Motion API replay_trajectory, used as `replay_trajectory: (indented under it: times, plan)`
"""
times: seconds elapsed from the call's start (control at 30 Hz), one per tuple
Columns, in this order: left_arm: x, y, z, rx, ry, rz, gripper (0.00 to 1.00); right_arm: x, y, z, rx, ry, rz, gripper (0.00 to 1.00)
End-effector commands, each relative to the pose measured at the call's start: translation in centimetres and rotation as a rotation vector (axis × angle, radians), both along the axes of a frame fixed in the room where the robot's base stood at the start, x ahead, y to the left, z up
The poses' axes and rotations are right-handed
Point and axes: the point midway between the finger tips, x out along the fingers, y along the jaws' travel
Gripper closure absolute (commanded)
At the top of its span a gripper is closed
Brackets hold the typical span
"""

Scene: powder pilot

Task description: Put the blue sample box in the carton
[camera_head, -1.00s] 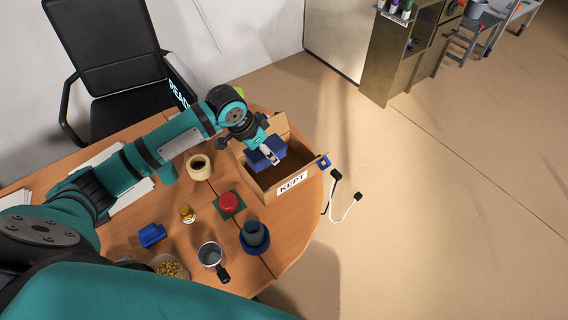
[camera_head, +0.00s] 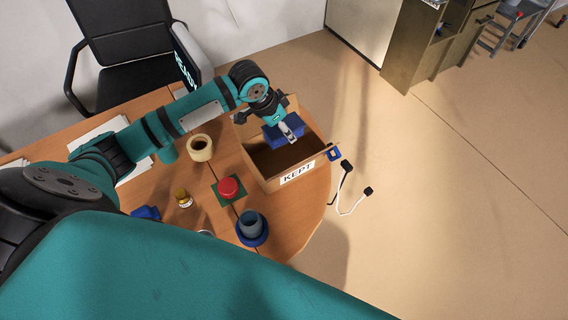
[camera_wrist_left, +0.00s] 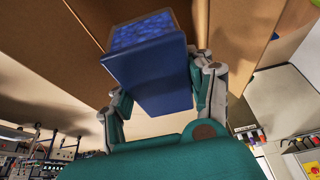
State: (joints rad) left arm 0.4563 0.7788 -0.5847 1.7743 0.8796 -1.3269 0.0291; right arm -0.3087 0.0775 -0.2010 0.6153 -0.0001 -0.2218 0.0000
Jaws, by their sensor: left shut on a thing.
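The blue sample box (camera_head: 285,129) is held by my left gripper (camera_head: 289,138) over the opening of the carton. In the left wrist view the blue box (camera_wrist_left: 150,72) sits between the two fingers of my left gripper (camera_wrist_left: 160,90), tilted, with a bumpy blue inside showing. The carton (camera_head: 272,185) is open, brown and labelled KEPT, at the right end of the wooden table. Whether the box's lower edge is below the carton rim is hard to tell. My right gripper is not in view.
On the table (camera_head: 225,160) stand a cream cup (camera_head: 200,148), a red button on a green base (camera_head: 229,188), a small amber jar (camera_head: 183,198) and a grey-blue cup on a blue saucer (camera_head: 251,225). A blue tag (camera_head: 334,153) hangs at the carton's right corner.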

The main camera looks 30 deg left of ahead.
Motion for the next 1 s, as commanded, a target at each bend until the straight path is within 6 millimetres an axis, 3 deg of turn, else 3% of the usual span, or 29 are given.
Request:
replay_trajectory:
  times: [0.03, 0.17, 0.5, 0.83, 1.0]
  plan:
    - [0.0, 0.0, -1.3, -0.001, -0.001, 0.0, 0.87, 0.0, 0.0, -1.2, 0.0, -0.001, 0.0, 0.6]
    - [0.0, 0.0, -2.2, -0.001, -0.001, 0.0, 0.87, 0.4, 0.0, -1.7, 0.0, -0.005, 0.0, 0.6]
    - [0.0, 0.0, -7.5, 0.0, 0.001, 0.002, 0.87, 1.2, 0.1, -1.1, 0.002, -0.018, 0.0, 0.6]
    - [0.0, 0.0, -11.4, 0.0, 0.001, 0.001, 0.87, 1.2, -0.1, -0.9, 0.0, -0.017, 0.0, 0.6]
    - [0.1, 0.0, -12.1, 0.0, -0.002, 0.0, 0.87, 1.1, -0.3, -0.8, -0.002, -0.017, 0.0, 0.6]
